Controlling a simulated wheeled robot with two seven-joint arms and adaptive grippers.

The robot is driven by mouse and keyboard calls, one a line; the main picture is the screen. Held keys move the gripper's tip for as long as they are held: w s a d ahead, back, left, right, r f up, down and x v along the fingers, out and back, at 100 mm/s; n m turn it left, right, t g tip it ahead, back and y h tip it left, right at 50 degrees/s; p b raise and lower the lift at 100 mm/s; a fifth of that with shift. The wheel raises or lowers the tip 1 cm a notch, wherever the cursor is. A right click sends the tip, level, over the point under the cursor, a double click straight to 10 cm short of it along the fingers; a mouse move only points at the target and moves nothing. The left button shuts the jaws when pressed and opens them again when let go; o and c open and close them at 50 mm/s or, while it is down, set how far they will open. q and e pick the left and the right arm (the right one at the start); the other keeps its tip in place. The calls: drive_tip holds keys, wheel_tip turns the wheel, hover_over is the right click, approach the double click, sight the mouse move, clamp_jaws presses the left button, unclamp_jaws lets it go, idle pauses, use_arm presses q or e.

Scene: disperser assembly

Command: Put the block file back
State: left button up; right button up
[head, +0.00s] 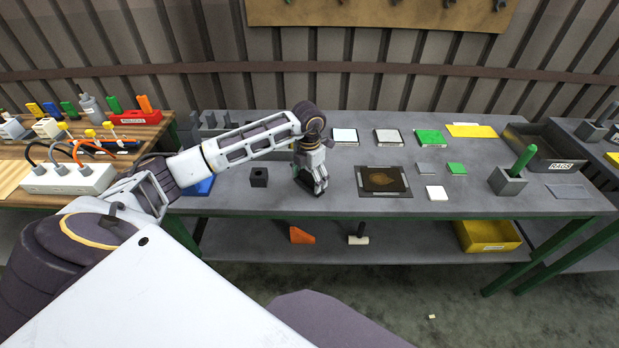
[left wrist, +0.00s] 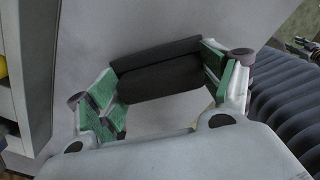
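My left gripper (head: 313,188) points down over the grey workbench (head: 340,205), left of the framed brown panel. In the left wrist view, its green-padded fingers (left wrist: 161,84) stand apart with a long, dark block (left wrist: 158,68) between them. The block spans the gap and appears to touch both pads, so the gripper looks shut on it. I take this block to be the block file. In the head view it is mostly hidden by the fingers, and I cannot tell whether it touches the bench. My right gripper is not in view.
A small dark block with a hole (head: 259,178) stands left of the gripper. The framed panel (head: 384,181) lies to the right, with several coloured plates beyond. A grey holder with a green handle (head: 508,182) and a dark bin (head: 546,150) are farther right.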

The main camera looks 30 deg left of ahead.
use_arm(q)
drive_tip(key=shift+o, duration=1.1)
